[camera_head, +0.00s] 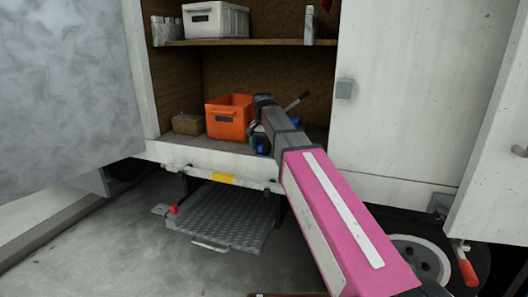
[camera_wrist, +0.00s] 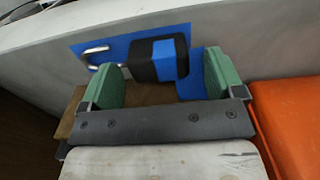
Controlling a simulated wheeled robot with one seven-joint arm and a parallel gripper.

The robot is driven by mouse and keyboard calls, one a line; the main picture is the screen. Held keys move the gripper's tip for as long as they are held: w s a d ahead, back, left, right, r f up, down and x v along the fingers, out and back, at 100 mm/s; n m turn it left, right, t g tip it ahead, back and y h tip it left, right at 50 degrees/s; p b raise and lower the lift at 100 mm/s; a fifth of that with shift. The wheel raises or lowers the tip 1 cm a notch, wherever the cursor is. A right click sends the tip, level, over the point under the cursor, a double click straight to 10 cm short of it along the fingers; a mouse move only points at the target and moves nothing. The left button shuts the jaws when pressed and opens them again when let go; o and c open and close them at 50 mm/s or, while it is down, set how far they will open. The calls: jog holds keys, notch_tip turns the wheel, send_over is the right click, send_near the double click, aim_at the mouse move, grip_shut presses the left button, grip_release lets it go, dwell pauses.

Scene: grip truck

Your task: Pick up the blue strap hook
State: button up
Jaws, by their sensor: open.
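The blue strap hook (camera_wrist: 165,58) shows in the wrist view as a black and blue block on flat blue strap, with a metal hook at its left end. My gripper (camera_wrist: 162,78) has its two green fingertips apart, one to the left of the block and one to the right. The block lies between and slightly beyond them, with a gap at the left; contact at the right cannot be told. In the head view, small blue parts of the strap (camera_head: 263,149) show beside my arm at the compartment floor, and my fingers are mostly hidden.
An orange crate (camera_head: 230,118) stands left of my arm in the head view and close at the right in the wrist view (camera_wrist: 290,120). A small brown box (camera_head: 187,124) is further left. A shelf (camera_head: 240,42) above bears a white crate (camera_head: 215,20).

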jog(key=shift+f, duration=0.35)
jog(key=c, duration=1.1)
jog(key=shift+o, duration=0.2)
jog(key=shift+r, duration=0.1)
jog(key=shift+r, duration=0.5)
notch_tip(320, 180, up, 3)
jog(key=shift+r, duration=0.15)
jog(key=s+a+r, duration=0.6)
jog(key=s+a, duration=0.2)
jog(key=shift+s+r, duration=0.25)
jog(key=shift+r, duration=0.05)
